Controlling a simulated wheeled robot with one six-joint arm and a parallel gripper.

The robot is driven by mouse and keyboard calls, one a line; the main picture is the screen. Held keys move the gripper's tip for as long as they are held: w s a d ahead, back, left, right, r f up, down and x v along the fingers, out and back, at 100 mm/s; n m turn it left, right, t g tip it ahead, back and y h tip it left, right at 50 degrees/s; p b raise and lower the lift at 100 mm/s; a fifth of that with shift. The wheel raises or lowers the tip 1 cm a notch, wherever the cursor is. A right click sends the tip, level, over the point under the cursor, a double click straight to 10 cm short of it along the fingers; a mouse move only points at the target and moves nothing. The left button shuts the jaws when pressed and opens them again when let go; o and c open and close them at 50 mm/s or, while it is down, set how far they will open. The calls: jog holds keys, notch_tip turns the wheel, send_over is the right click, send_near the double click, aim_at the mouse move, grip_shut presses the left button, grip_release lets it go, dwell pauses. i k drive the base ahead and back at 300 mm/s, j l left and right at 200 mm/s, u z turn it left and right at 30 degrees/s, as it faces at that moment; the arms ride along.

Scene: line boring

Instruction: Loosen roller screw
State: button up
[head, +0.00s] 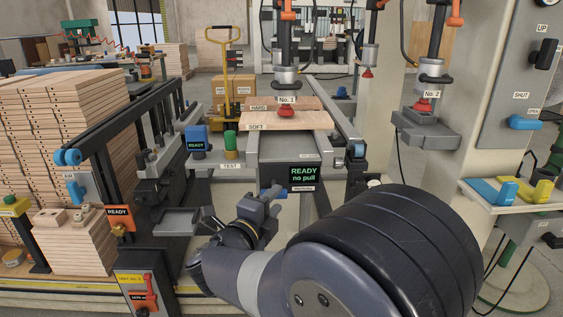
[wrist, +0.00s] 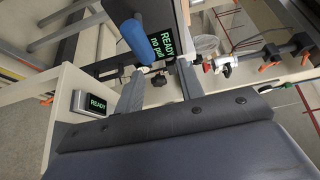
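My gripper (head: 266,203) is low in front of the machine's middle bed, below a black display reading "READY no pull" (head: 303,174). In the wrist view its two grey fingers (wrist: 159,82) stand apart, with a gap between them. A small black knob (wrist: 158,79), possibly the roller screw, shows in line with this gap; I cannot tell whether the fingers touch it. A blue cylindrical part (wrist: 132,29) is just beyond the fingers, beside the display (wrist: 163,43). In the head view a blue part (head: 273,192) shows by the fingertips. No screw is readable by label.
A wooden board (head: 290,121) lies on the bed under the No. 1 suction lifter (head: 286,92). A grey tray (head: 180,221) and a control post (head: 141,290) stand left. Stacked boards (head: 52,125) fill the far left. A switch panel (head: 519,80) is at right.

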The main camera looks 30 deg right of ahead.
aim_at(339, 163)
jog(key=l+u, duration=0.3)
jog(key=l, duration=0.2)
jog(key=k+l+u, duration=0.1)
jog(key=l+u, duration=0.25)
jog(key=l, duration=0.15)
jog(key=k+l+u, duration=0.15)
jog(key=l+u, duration=0.15)
jog(key=l, duration=0.2)
jog(key=k+l, duration=0.1)
jog(key=l, duration=0.2)
jog(key=k+l, duration=0.1)
jog(key=l, duration=0.2)
